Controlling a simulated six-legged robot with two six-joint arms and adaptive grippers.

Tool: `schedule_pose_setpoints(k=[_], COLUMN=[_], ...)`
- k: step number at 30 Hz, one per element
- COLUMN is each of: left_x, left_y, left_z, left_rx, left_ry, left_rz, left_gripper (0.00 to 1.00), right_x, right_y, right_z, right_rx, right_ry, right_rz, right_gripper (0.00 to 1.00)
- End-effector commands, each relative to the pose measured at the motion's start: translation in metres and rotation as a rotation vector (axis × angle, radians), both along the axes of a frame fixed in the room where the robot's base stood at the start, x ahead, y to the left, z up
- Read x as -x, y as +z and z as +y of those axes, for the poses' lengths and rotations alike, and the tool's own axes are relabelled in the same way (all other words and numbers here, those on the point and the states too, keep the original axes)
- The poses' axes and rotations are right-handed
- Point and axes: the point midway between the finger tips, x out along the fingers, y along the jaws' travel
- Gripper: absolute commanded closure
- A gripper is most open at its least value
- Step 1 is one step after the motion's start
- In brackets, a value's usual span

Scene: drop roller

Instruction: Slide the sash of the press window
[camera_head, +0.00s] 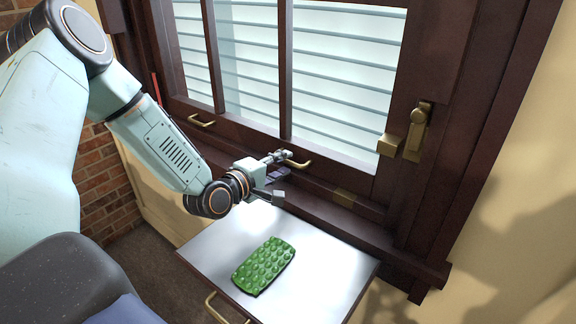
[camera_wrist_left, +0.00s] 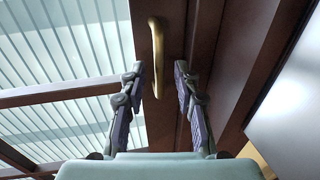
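The window sash (camera_head: 245,133) is a dark brown wooden frame with upright bars. Its lower edge stands close to the sill. Two brass pull handles sit on its bottom rail, a left one (camera_head: 201,121) and a right one (camera_head: 298,164). My left gripper (camera_head: 279,177) is open at the right handle. In the left wrist view, the two fingers of my left gripper (camera_wrist_left: 159,82) are apart, and the near end of the brass handle (camera_wrist_left: 157,45) shows between their tips. I cannot tell whether either finger touches it. My right gripper is not in view.
A brass latch (camera_head: 417,132) is on the frame's right side, with a brass block (camera_head: 388,146) beside it. Below the sill is a white-topped cabinet (camera_head: 215,248) bearing a green bumpy tray (camera_head: 264,266). A brick wall (camera_head: 103,190) is at left.

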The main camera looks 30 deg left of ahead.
Motion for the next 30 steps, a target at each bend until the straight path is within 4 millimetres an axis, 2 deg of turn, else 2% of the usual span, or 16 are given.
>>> schedule_pose_setpoints(k=[3, 9, 19, 30], left_x=[-0.013, -0.026, -0.029, -0.028], left_y=[-0.004, -0.005, -0.005, -0.005], left_z=[-0.001, -0.003, -0.003, -0.003], left_rx=[-0.006, -0.004, 0.000, -0.001], left_ry=[-0.003, -0.003, -0.001, -0.001], left_rz=[0.002, 0.000, 0.000, 0.000], left_gripper=[0.68, 0.68, 0.68, 1.00], right_x=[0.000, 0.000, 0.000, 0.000], right_y=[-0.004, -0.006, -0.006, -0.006], right_z=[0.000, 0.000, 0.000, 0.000], right_rx=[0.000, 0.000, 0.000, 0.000], right_ry=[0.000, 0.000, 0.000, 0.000], right_rz=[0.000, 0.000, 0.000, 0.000], right_gripper=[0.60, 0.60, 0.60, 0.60])
